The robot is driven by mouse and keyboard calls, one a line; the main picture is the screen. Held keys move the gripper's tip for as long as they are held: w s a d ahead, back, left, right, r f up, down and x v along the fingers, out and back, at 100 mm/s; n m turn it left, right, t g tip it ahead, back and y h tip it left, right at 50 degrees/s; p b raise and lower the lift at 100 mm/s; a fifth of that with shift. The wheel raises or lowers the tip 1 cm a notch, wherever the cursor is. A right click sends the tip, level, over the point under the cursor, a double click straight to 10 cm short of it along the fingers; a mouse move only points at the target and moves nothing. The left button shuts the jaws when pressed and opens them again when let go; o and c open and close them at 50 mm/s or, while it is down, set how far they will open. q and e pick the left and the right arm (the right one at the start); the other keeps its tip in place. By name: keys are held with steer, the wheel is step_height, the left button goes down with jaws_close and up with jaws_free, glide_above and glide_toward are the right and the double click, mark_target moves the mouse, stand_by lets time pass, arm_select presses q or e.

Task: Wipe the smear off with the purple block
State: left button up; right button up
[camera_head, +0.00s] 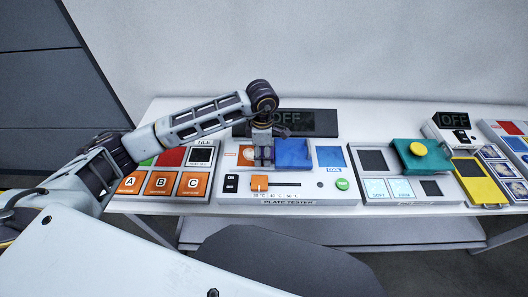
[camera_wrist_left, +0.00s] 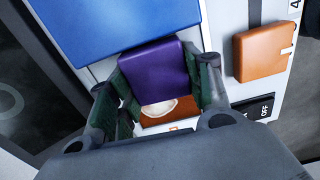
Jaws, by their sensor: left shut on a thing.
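My left gripper (camera_head: 264,156) is over the plate tester (camera_head: 225,198), just left of its blue plate (camera_head: 293,153). In the left wrist view the gripper (camera_wrist_left: 163,78) is shut on the purple block (camera_wrist_left: 158,70). The block is hidden by the gripper in the head view. A pale beige smear (camera_wrist_left: 160,106) shows on an orange-brown plate (camera_wrist_left: 152,122) between the fingers, beside the block. The block covers part of this plate, and I cannot tell whether it touches it. My right gripper is not in view.
The tester has an orange slider knob (camera_head: 259,183), an on/off switch (camera_head: 231,183) and a green button (camera_head: 342,184). A dark display reading OFF (camera_head: 290,121) stands behind.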

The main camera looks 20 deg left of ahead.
mark_target(247, 158)
arm_select(q)
steer(key=shift+s+a, duration=0.15)
steer(key=shift+a, duration=1)
steer(key=shift+a, duration=0.1)
steer(key=shift+a, duration=0.1)
steer(key=shift+s+a+b, duration=0.2)
steer(key=shift+a, duration=0.45)
steer(key=shift+s+a+b, duration=0.15)
steer(key=shift+s+a, duration=0.05)
steer(key=shift+a, duration=0.45)
steer(key=shift+f, duration=0.1)
